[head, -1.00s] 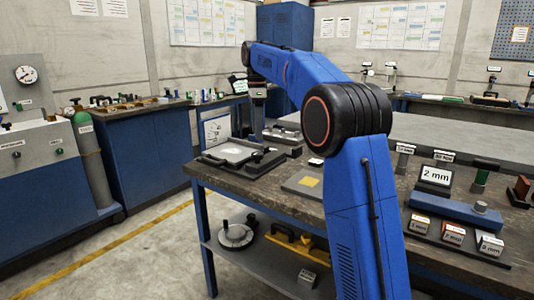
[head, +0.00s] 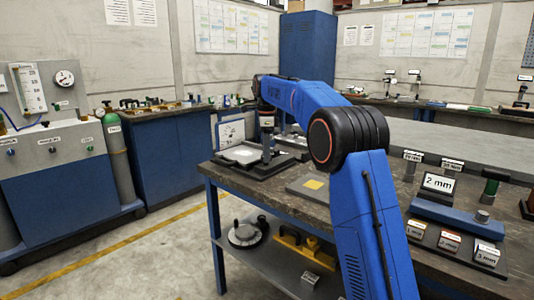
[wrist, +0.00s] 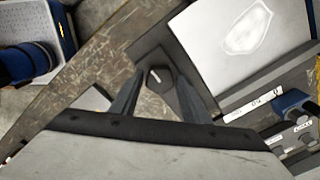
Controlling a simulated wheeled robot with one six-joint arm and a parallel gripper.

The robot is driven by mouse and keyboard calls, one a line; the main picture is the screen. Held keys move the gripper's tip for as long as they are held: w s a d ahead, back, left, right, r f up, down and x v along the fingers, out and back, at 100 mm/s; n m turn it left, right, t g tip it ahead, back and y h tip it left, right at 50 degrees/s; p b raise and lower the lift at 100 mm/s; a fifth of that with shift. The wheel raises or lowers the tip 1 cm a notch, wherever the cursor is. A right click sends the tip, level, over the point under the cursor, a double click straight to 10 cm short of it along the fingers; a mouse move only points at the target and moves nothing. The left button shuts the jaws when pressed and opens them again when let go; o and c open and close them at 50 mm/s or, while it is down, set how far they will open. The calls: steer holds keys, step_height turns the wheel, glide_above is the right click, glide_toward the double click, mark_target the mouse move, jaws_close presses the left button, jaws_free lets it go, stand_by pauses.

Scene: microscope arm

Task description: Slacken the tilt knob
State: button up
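A small dark knob (wrist: 158,77) with a pale pointer line shows in the wrist view, on a dark base beside a pale plate (wrist: 200,45) with a bright outlined patch. My gripper (wrist: 158,82) points down with one finger on each side of the knob. The fingers look apart, with slim gaps to the knob; contact is not clear. In the head view my gripper (head: 267,155) is over the right side of the dark device with the pale plate (head: 243,154). The knob is too small to make out there.
The device stands near the left end of a dark worktable (head: 280,192). A grey pad with a yellow square (head: 314,184) lies to the right. A 2 mm sign (head: 438,182) and labelled blocks (head: 450,240) stand farther right. A lower shelf holds a round dial (head: 245,233).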

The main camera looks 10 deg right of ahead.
steer(key=c, duration=0.6)
steer(key=shift+n, duration=0.3)
steer(key=n, duration=0.3)
steer(key=shift+n, duration=0.3)
steer(key=n, duration=0.3)
steer(key=shift+n, duration=0.3)
steer(key=n, duration=0.4)
steer(key=shift+n, duration=1.9)
